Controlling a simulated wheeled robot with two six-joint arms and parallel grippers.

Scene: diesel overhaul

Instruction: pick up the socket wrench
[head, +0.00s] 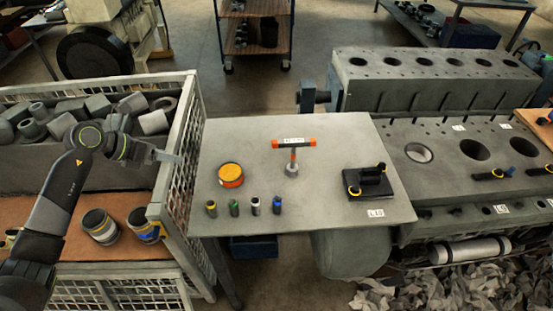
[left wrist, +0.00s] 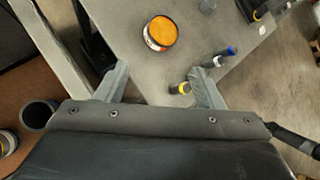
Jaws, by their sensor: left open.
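A T-shaped tool with orange handle ends, which looks like the socket wrench (head: 293,148), stands upright on a small round base on the grey table (head: 330,222) in the head view. A pale label sits on its crossbar. My left gripper (head: 166,156) is at the mesh crate's right side, left of the table and well apart from the wrench. In the left wrist view my left gripper (left wrist: 160,85) has its fingers spread with nothing between them. The wrench cannot be clearly made out in that view. My right gripper is not in view.
An orange-topped can (head: 231,174) and several small sockets (head: 255,206) stand on the table left of and in front of the wrench. A black block with yellow-ended parts (head: 370,182) lies to the right. The mesh crate's wall (head: 187,130) borders the table's left side.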

